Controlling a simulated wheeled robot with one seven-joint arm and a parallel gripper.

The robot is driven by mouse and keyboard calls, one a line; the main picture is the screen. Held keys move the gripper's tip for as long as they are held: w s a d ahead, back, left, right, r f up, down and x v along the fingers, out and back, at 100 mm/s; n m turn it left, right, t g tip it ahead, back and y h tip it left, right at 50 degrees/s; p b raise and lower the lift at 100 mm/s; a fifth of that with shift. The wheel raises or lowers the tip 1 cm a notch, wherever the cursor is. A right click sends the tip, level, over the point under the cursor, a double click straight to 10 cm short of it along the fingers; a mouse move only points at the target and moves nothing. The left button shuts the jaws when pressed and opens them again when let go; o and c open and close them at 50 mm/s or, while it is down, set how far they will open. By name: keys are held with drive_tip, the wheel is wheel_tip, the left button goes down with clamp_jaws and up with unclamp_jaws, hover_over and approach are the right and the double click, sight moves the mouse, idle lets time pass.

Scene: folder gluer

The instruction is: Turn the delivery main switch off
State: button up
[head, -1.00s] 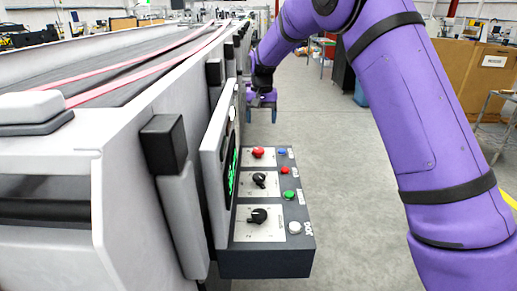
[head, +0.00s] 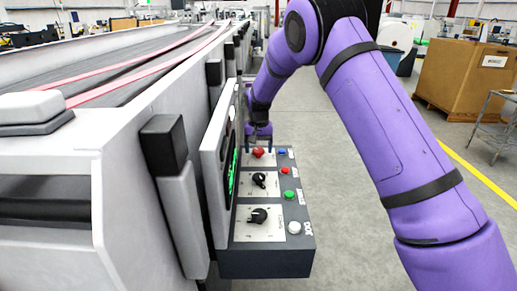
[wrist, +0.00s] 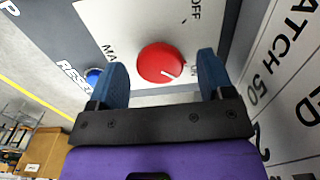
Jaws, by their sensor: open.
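The main switch is a round red knob (head: 258,153) at the far end of the grey control box. In the wrist view the red knob (wrist: 158,60) sits on a white plate with "OFF" above right and a partly hidden "MA…" at left. A short white mark on the knob points toward the lower right, near letters partly covered by a finger. My gripper (wrist: 162,62) is open, one blue finger on each side of the knob in that view. I cannot tell whether the fingertips reach down around it. The gripper (head: 258,142) also shows in the head view at the knob.
Two black rotary switches (head: 259,180) (head: 259,216) and blue, red, green and white buttons (head: 290,195) share the box. A tilted screen panel (head: 222,165) stands close on the left, beside the machine (head: 130,90). The floor (head: 345,220) to the right is open.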

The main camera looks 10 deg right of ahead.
drive_tip(key=shift+f, duration=0.2)
drive_tip(key=c, duration=0.9)
